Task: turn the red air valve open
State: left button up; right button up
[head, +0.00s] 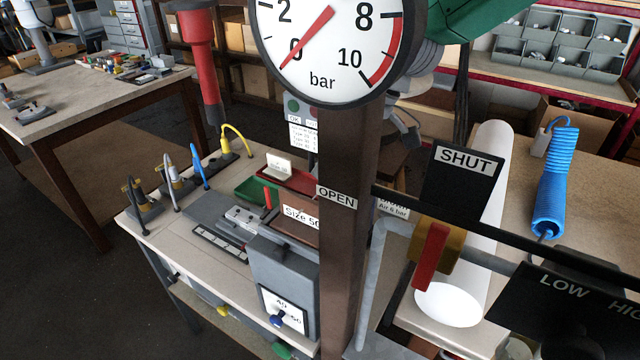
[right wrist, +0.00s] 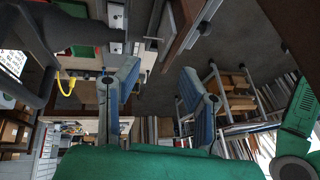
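The red air valve lever (head: 431,258) is in the head view, right of the brown post. It hangs nearly upright, slightly tilted, in front of a brass body (head: 450,247). A black SHUT plate (head: 461,175) is above it to the right; an OPEN label (head: 336,197) is on the post to its left. The gauge (head: 335,50) has its red needle near 0. In the right wrist view my right gripper (right wrist: 168,85) has two blue-grey fingers spread apart, nothing between them. The valve is not recognisable there. I cannot place this gripper in the head view. My left gripper is not in view.
A dark bar (head: 480,228) crosses near the valve, and a LOW plate (head: 560,310) is at lower right. A white roll (head: 490,150) lies behind the valve. A blue coiled hose (head: 556,180) is further right. The left bench (head: 180,250) carries tools and boxes.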

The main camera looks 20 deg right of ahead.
aim_at(438, 234)
jog(key=k+l, duration=1.6)
jog(key=l, duration=0.25)
